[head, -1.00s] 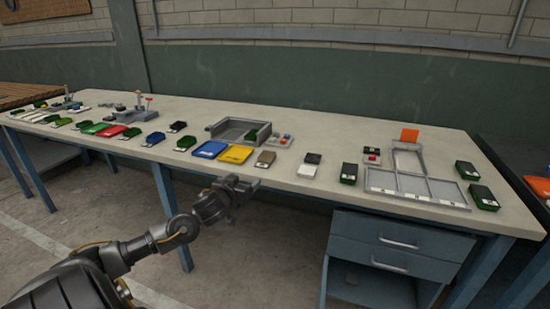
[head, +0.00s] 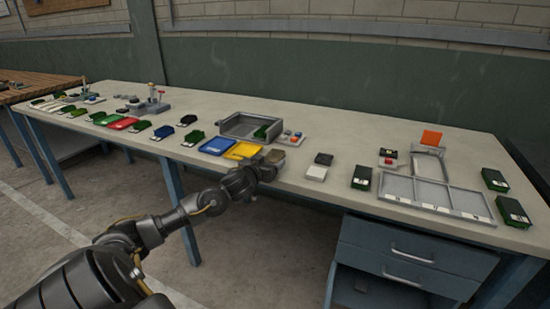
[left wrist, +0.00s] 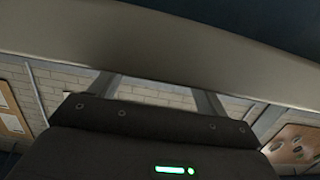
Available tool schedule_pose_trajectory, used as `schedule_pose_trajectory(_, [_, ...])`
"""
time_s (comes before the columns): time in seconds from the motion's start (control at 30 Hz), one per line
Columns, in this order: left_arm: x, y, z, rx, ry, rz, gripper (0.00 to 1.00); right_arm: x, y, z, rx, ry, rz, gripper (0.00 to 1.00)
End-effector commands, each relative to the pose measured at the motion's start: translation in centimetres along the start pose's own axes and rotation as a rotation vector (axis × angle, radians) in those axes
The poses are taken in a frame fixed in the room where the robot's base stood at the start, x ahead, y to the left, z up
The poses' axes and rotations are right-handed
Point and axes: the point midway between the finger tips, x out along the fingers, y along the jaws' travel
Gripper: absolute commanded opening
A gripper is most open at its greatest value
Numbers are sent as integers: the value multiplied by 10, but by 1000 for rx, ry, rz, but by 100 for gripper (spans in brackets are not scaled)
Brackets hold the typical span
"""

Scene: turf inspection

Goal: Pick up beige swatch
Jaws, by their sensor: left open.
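The gripper is open. Whether its fingers touch the swatch I cannot tell. In the left wrist view the two fingers (left wrist: 158,88) stand apart with a grey band across them; the swatch cannot be made out there. My right gripper is not in view.
A yellow tray (head: 243,151) and a blue tray (head: 217,146) lie left of the swatch. A grey open box (head: 235,126) stands behind. Drawers (head: 400,262) hang below the bench.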

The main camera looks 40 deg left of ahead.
Motion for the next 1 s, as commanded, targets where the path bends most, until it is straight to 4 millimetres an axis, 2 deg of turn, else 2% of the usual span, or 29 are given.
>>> schedule_pose_trajectory(0.2, [6, -1, 0, 0, -1, -1, 76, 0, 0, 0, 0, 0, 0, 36])
schedule_pose_trajectory(0.53, [48, -3, -1, -1, 0, -3, 76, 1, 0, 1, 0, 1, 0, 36])
schedule_pose_trajectory(0.83, [53, -3, 0, 0, -1, -2, 76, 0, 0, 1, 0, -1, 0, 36])
schedule_pose_trajectory(1.0, [53, -3, 0, 0, -1, -2, 54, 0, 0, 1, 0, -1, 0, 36])
